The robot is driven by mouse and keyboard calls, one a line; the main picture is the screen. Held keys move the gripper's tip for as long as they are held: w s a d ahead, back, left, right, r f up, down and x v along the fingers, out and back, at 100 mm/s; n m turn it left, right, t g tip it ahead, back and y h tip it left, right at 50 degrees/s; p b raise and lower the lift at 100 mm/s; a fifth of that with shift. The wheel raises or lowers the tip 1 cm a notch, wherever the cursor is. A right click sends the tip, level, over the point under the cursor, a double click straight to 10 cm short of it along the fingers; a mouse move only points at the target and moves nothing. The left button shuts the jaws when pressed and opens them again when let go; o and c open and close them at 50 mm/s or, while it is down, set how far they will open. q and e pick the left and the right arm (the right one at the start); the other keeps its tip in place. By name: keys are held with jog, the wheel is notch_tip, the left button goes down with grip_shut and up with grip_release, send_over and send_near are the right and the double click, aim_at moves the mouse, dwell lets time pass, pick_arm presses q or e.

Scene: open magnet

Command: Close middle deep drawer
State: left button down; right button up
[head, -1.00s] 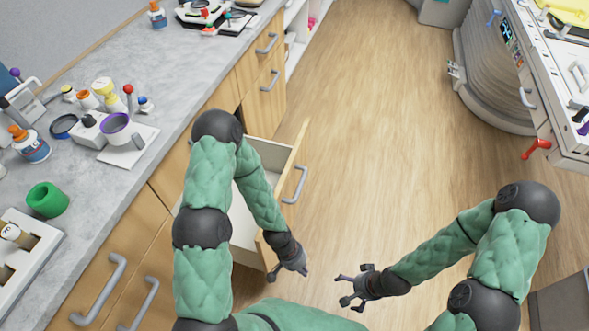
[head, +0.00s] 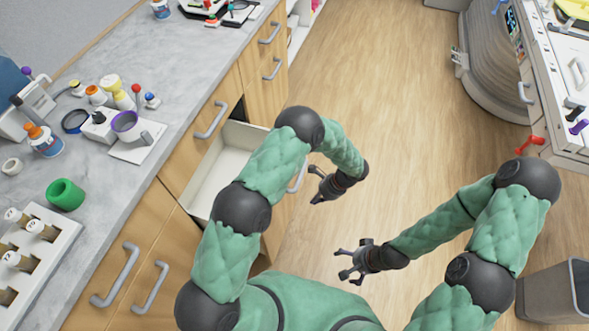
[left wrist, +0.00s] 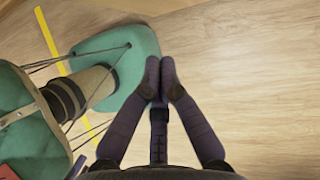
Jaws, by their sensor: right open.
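The deep drawer (head: 228,158) is pulled out of the wooden cabinet under the grey counter in the head view. Its pale inside shows, and its wooden front is largely hidden behind my left arm. Part of its grey handle (head: 298,178) shows just left of my left gripper (head: 318,186). That gripper is over the floor side of the drawer front, apart from it as far as I can tell. In the left wrist view its fingers (left wrist: 160,75) are together with nothing between them. My right gripper (head: 347,265) is open and empty over the floor, away from the drawer.
The counter (head: 140,190) carries bottles, a green ring (head: 65,194) and a white rack (head: 35,255). Other cabinet fronts with grey handles (head: 210,120) are closed. A grey bin (head: 555,295) stands at the lower right. The wooden floor (head: 390,100) in the middle is clear.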

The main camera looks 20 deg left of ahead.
pick_arm(q)
jog(key=w+r+m+t+y+p, duration=0.1)
jog(key=w+r+m+t+y, duration=0.1)
jog(key=w+r+y, duration=0.4)
jog(key=a+f+b, duration=0.1)
jog(key=a, duration=0.2)
jog(key=w+a+f+h+b, duration=0.1)
jog(key=a+f, duration=0.1)
jog(key=a, duration=0.1)
jog(key=a+f+h+b, duration=0.1)
jog(key=a+f, duration=0.1)
jog(key=a, duration=0.1)
jog(key=shift+w+a, duration=0.15)
jog(key=shift+a, duration=0.2)
jog(key=shift+a+r+b, duration=0.1)
jog(key=shift+a+b, duration=0.2)
jog(key=shift+a, duration=0.05)
jog(key=w+a+b, duration=0.1)
jog(key=a+b, duration=0.1)
jog(key=a, duration=2.6)
jog(key=shift+a+b, duration=0.15)
jog(key=shift+b, duration=0.2)
